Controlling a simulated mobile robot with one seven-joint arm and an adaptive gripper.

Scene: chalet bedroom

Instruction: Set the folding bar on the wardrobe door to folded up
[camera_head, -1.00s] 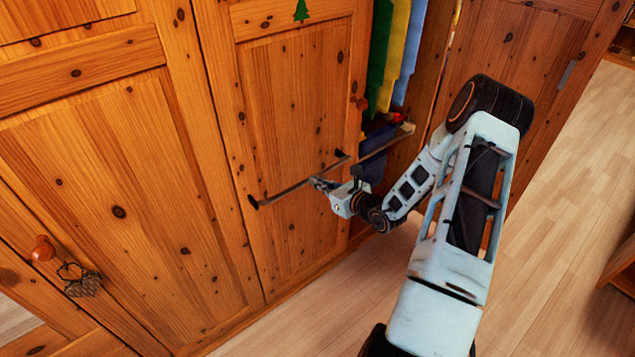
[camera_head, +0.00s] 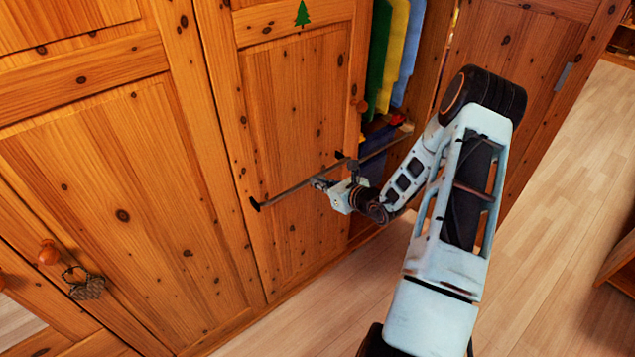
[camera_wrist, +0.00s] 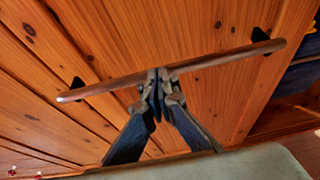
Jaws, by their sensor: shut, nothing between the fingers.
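The wardrobe door (camera_head: 292,110) is knotty pine with a green tree on it. Its folding bar (camera_head: 285,193) is a thin grey-brown rod standing out from the lower door panel on two black brackets. In the wrist view the bar (camera_wrist: 215,60) runs slantwise across the picture, its brackets behind it against the wood. My gripper (camera_head: 314,182) is at the middle of the bar. In the wrist view my gripper (camera_wrist: 158,84) is shut, its fingertips together at the bar's near edge. Whether they touch it I cannot tell. The bar is not between the fingers.
The open wardrobe section to the right holds hanging clothes (camera_head: 402,55) and a shelf edge (camera_head: 385,146). Another pine door (camera_head: 515,80) stands right of it. A heart ornament (camera_head: 88,287) hangs from a knob at lower left. The wooden floor (camera_head: 560,200) at right is clear.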

